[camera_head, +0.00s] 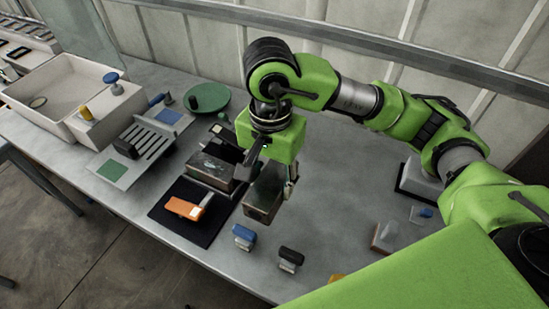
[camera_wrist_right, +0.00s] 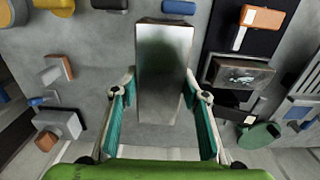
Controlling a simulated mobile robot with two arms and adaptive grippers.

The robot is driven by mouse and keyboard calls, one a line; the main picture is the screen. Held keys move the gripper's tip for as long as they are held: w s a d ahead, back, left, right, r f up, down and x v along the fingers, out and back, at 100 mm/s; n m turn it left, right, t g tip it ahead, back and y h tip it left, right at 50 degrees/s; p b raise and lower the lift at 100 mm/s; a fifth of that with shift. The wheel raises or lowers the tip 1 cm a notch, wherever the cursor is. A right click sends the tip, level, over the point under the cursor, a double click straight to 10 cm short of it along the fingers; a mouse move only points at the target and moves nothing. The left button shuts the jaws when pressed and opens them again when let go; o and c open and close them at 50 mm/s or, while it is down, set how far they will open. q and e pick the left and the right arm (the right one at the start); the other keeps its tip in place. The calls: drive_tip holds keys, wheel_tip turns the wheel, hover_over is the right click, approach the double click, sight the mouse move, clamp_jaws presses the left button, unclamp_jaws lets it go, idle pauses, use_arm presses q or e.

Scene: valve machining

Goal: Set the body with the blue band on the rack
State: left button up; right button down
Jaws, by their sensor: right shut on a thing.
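A small body with a blue band (camera_head: 243,237) stands on the table's front part, left of a similar body with a black top (camera_head: 290,259). The blue one also shows at the top edge of the right wrist view (camera_wrist_right: 178,6). The slotted rack (camera_head: 152,142) lies at the left, with a green pad and a blue pad beside its slots and a dark piece on it. My right gripper (camera_head: 272,165) is shut on a grey metal block (camera_head: 262,200), which also shows between its teal fingers in the wrist view (camera_wrist_right: 164,75). My left gripper is not in view.
An orange-topped piece (camera_head: 184,208) lies on a black mat (camera_head: 208,228). A metal fixture (camera_head: 212,170) stands behind it. A green dish (camera_head: 207,98) and a pale bin (camera_head: 62,85) are farther left.

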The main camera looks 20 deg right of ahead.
drive_tip(key=shift+s+a+r, duration=0.25)
drive_tip(key=shift+s, duration=0.05)
drive_tip(key=s+d+f+n, duration=0.1)
drive_tip(key=s+d+n, duration=0.1)
drive_tip(key=d+n, duration=0.4)
drive_tip(key=shift+f+n, duration=0.3)
drive_tip(key=shift+n, duration=1.5)
